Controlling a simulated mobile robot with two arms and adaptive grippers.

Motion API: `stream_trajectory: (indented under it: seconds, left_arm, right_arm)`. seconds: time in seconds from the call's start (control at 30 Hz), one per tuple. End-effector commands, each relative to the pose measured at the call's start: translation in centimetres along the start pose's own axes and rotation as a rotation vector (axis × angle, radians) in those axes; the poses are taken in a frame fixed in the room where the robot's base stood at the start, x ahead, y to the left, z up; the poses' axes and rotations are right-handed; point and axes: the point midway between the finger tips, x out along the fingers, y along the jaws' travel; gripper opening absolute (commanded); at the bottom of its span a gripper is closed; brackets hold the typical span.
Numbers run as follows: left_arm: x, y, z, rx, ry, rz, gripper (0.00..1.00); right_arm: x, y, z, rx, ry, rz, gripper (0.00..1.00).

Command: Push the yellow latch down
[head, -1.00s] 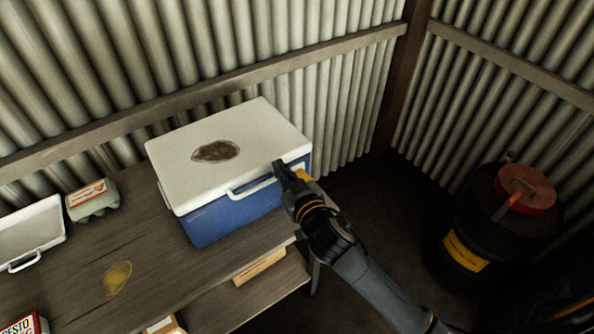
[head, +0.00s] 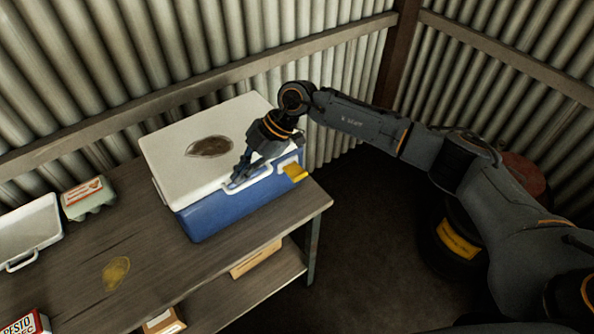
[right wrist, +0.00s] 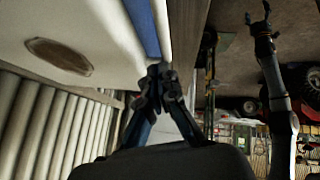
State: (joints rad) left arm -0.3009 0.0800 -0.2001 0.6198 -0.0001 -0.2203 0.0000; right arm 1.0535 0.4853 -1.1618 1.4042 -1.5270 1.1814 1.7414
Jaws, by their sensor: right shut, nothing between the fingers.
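The blue cooler (head: 225,208) with a white lid (head: 180,160) stands on the wooden bench. The yellow latch (head: 295,171) is at the right part of its front face and sticks outward from it. My right gripper (head: 233,184) is shut and empty at the lid's front edge, by the white handle (head: 262,182), left of the latch and apart from it. In the right wrist view its fingertips (right wrist: 159,76) meet by the lid edge; the latch is not visible there. My left gripper (right wrist: 259,20) shows small in that view, away from the cooler, with its fingers apart.
An egg carton (head: 88,196) and a white open-lidded box (head: 28,232) sit left on the bench (head: 165,270). A black drum (head: 440,255) stands on the floor at right, partly behind my arm. The bench in front of the cooler is mostly clear.

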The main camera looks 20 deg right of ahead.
Motion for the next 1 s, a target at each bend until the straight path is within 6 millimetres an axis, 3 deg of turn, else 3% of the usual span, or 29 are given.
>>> stream_trajectory:
  seconds: [0.2,0.4,0.6,1.0]
  left_arm:
    - [-0.1,0.0,0.0,0.0,0.0,0.0,0.71]
    - [-0.2,0.0,-0.1,0.0,0.0,0.0,0.71]
    - [-0.2,0.0,-0.1,0.0,0.001,0.0,0.71]
    - [-0.1,0.0,-0.1,0.0,0.001,0.0,0.71]
  right_arm:
    - [-5.2,-1.1,6.6,0.119,-0.287,-0.136,0.0]
    - [-9.2,-2.1,10.3,0.222,-0.462,-0.2,0.0]
    - [-11.0,-2.5,11.6,0.268,-0.533,-0.223,0.0]
    - [-10.9,-2.6,11.7,0.27,-0.536,-0.224,0.0]
